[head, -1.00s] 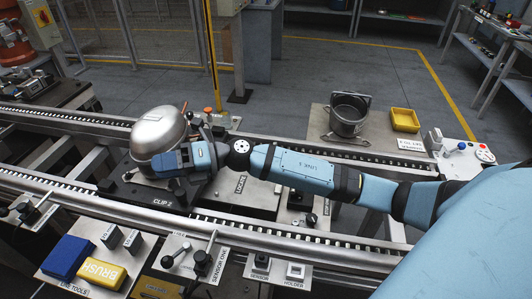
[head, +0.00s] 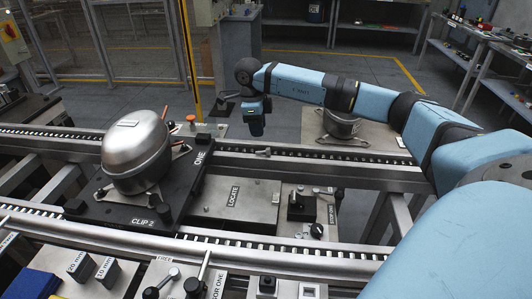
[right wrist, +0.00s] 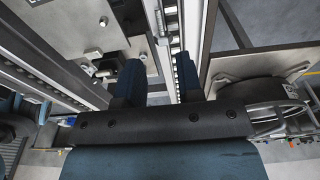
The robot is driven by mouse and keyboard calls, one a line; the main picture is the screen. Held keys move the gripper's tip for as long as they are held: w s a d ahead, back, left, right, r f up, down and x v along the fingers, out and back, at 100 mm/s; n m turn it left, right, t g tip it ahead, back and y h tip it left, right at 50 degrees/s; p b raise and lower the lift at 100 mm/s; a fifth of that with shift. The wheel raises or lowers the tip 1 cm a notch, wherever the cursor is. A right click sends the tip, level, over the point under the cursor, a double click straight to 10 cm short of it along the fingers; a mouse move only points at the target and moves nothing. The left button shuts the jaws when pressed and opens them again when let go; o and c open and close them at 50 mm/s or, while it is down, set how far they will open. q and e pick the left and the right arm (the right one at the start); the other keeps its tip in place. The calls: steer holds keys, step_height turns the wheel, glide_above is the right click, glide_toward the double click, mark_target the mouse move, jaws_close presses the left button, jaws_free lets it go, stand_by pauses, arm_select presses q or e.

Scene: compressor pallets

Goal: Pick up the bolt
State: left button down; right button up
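My right gripper (head: 256,131) hangs pointing down above the far side of the conveyor, right of the compressor. In the right wrist view, its two dark blue fingers (right wrist: 158,78) are apart, with nothing seen held between them. A small grey metal piece (head: 263,152), possibly the bolt, lies on the far rail just below the gripper in the head view; it is too small to tell for sure. The silver domed compressor (head: 136,150) sits on a black pallet (head: 122,213) marked CLIP 2. My left gripper is not in view.
A LOCATE plate (head: 234,205) lies between the rails, with a knob panel (head: 306,212) to its right. A metal pot (head: 341,124) stands behind the far rail. Tool blocks (head: 80,266) and levers (head: 166,282) line the near side.

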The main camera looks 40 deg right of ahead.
mark_target(263, 151)
steer(key=f, duration=0.5)
steer(key=s+d+f+b, duration=0.1)
steer(key=f, duration=0.2)
steer(key=shift+f, duration=0.1)
steer(key=shift+a, duration=0.1)
steer(key=c, duration=0.5)
